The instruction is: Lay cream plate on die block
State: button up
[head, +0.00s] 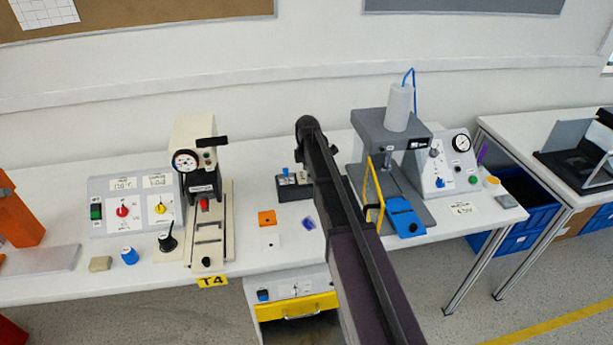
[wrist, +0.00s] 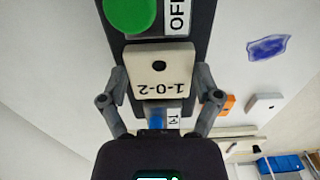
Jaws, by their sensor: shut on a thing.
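In the wrist view, my gripper (wrist: 161,77) is shut on the cream plate (wrist: 142,64), with one finger at each side edge. The plate has a black round hole and the mark "1-0-2", upside down in this view. A dark block (wrist: 130,20) with a green button and an "OFF" label lies behind the plate. I cannot tell whether plate and block touch. In the head view my arm hides the gripper and the held plate. A dark block with a blue knob (head: 291,188) shows left of my arm. Which part is the die block is not clear.
A cream press (head: 194,150) stands left, a grey press (head: 378,130) right.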

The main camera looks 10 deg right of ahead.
jog(key=shift+f, duration=0.2)
jog(key=o, duration=0.9)
jog(key=shift+r, duration=0.2)
notch_tip(320, 180, up, 12)
jog(key=p, duration=1.2)
jog(key=shift+s, duration=0.1)
dwell(0.4)
